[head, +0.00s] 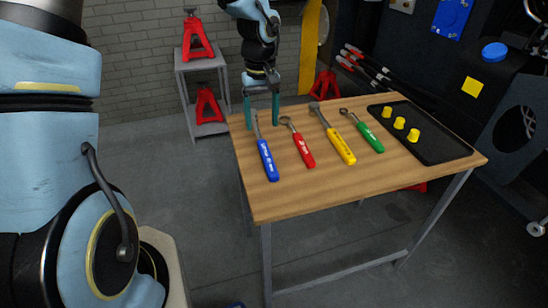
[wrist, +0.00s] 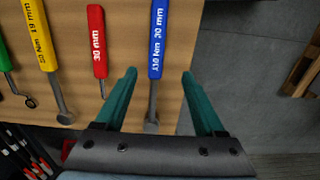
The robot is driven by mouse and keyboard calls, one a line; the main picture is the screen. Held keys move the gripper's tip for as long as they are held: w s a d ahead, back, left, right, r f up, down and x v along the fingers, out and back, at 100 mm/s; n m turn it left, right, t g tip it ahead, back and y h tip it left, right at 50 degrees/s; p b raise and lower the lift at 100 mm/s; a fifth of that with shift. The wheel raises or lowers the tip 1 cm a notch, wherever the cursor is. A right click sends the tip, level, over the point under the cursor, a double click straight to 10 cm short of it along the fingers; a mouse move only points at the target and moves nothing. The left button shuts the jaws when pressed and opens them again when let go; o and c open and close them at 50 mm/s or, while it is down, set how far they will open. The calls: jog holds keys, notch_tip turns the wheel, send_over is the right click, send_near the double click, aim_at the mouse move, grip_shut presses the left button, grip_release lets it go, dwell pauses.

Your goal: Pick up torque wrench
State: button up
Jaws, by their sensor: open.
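Several wrenches lie on the wooden table. The blue-handled wrench (head: 268,162) is leftmost in the head view; in the wrist view its handle (wrist: 157,40) reads Nm and 30 mm. The yellow-handled wrench (head: 340,147) also bears an Nm marking, with 19 mm, in the wrist view (wrist: 41,40). A red-handled wrench (head: 304,150), marked 30 mm, and a green-handled wrench (head: 370,138) lie beside them. My gripper (head: 262,122) is open, its teal fingers pointing down. In the wrist view the fingers (wrist: 158,75) stand either side of the blue wrench's shaft, apart from it.
The wooden table (head: 290,200) also bears a black tray (head: 445,150) with yellow pieces (head: 399,123) at the right. A grey stand (head: 200,64) with red jacks (head: 195,38) is behind. Dark machinery stands at the right. The floor left of the table is clear.

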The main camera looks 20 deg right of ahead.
send_over(266, 151)
jog(key=f, duration=0.5)
jog(key=shift+s+a+f+p, duration=0.1)
jog(key=shift+s+f+p, duration=0.1)
jog(key=shift+p, duration=0.2)
jog(key=shift+w+f+p, duration=0.2)
jog(key=shift+f+p, duration=0.75)
jog(key=shift+f, duration=1.8)
grip_shut()
